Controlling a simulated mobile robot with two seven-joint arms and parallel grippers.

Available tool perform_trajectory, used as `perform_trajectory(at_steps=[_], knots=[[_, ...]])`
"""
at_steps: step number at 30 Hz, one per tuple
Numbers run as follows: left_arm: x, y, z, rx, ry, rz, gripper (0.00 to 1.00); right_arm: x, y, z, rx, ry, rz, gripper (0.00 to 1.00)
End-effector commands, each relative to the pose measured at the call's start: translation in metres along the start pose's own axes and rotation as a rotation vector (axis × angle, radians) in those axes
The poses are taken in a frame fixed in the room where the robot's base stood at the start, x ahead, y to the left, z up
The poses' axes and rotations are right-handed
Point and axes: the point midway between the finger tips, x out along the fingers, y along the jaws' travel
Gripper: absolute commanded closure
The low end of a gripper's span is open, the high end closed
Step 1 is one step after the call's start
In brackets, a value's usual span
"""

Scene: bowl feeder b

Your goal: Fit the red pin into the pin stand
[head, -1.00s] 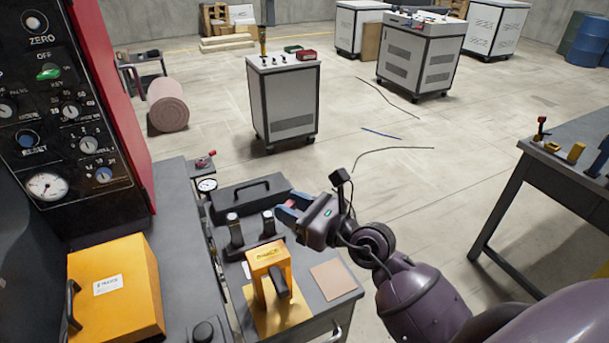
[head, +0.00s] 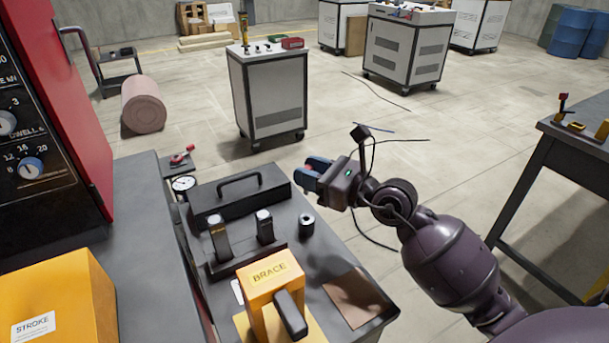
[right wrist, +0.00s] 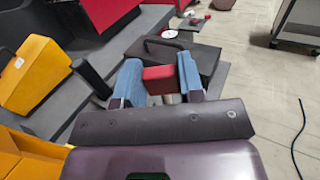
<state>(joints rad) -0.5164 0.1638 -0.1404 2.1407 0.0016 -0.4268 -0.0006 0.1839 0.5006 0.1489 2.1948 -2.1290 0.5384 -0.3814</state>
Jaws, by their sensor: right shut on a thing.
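My right gripper (head: 314,173) is in the air above the far right part of the grey bench, its blue fingers shut on the red pin (head: 308,168). In the right wrist view the pin's red block-like head (right wrist: 160,78) sits between the two blue fingers; its lower part is mostly hidden. A short dark cylinder with a hole in its top, apparently the pin stand (head: 306,226), stands upright on the bench below and nearer than the gripper. The pin is apart from it. My left gripper is not in view.
A black holder (head: 222,262) with two upright handles stands left of the cylinder. Behind it is a dark case (head: 240,200) with a handle. A yellow BRACE block (head: 270,280) stands in front. A brown pad (head: 356,298) lies at the bench's right.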

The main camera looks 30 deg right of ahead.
Motion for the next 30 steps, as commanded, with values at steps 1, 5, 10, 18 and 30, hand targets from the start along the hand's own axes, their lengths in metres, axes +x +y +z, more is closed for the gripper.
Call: perform_trajectory(at_steps=[1,5,10,18,30], knots=[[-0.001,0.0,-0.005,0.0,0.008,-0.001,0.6,0.0,0.0,0.003,-0.002,-0.004,0.0,0.91],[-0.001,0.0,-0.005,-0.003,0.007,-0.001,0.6,0.0,0.0,0.004,-0.001,-0.005,0.0,0.91],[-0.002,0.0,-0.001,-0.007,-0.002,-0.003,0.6,-0.001,0.001,0.004,-0.001,-0.004,0.0,0.91],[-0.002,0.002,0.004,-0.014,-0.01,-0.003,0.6,-0.001,0.001,-0.009,0.001,0.001,0.0,0.91],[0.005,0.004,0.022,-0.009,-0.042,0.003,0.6,-0.001,0.001,-0.042,0.002,0.003,0.0,0.91]])
